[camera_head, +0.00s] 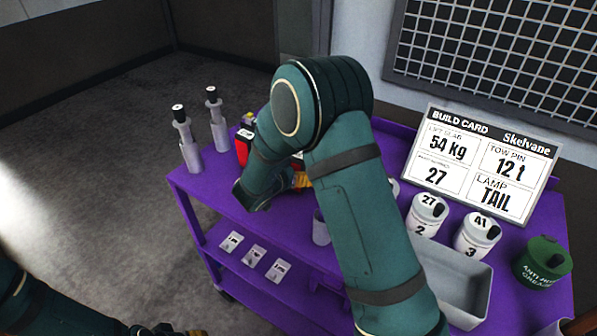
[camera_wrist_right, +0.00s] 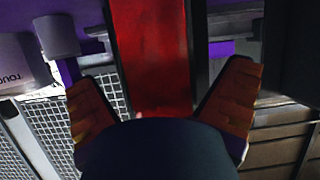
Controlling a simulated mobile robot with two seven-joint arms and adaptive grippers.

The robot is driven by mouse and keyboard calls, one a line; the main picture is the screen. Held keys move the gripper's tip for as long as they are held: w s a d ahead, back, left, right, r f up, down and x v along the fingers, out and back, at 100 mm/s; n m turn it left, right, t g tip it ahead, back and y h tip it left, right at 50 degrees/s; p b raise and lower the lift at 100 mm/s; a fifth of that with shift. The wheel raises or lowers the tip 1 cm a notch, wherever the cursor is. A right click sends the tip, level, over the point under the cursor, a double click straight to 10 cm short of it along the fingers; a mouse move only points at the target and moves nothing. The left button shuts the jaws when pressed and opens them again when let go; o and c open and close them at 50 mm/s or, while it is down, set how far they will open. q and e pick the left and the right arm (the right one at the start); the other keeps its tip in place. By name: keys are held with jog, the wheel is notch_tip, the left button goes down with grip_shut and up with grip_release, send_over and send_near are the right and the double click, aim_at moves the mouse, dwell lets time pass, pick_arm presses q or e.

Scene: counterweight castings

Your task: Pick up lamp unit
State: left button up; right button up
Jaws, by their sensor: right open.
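A red lamp unit (camera_head: 243,147) with dark edges stands on the purple cart's top, partly hidden behind my right arm. In the right wrist view a red block with dark sides (camera_wrist_right: 150,45), apparently this lamp, fills the middle. My right gripper (camera_wrist_right: 162,78) is open, with one orange-padded finger on each side of the red block. I cannot tell whether the fingers touch it. In the head view only a bit of an orange finger (camera_head: 302,181) shows past my wrist. My left arm is at the lower left; its gripper (camera_head: 165,331) is mostly cut off by the bottom edge.
Two grey pins with black tops (camera_head: 187,140) stand at the cart's left. A build card (camera_head: 482,160) reads lamp TAIL. White canisters (camera_head: 427,215), a grey bin (camera_head: 455,290) and a green grease pot (camera_head: 541,262) are on the right. Small labels (camera_head: 254,256) lie at the lower left.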

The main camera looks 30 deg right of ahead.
jog(key=shift+w+d+f, duration=0.15)
jog(key=shift+w+d, duration=0.05)
jog(key=shift+d, duration=0.05)
jog(key=c, duration=1.4)
